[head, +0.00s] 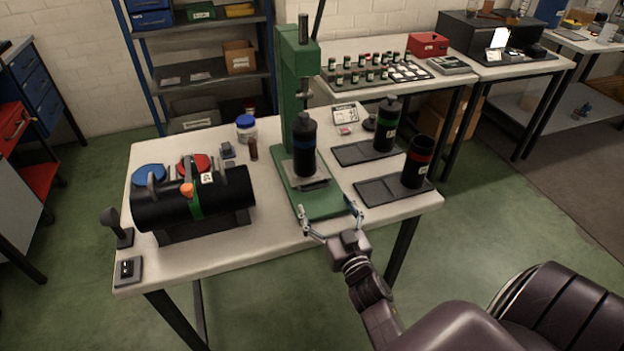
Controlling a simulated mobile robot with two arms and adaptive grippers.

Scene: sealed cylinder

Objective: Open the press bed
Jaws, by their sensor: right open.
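A green press (296,100) stands on the middle of the white table, with a tall column and a green base plate (325,204). My right gripper (331,218) is at the table's front edge, at the front end of the press base. Its two fingers are spread wide, one on each side of the base's front, with nothing between them that I can make out. Whether a finger touches the base I cannot tell. My left gripper is not in view.
A black horizontal drum (190,200) with an orange knob sits at left. A blue-lidded jar (246,128) stands behind. The front table strip is mostly clear.

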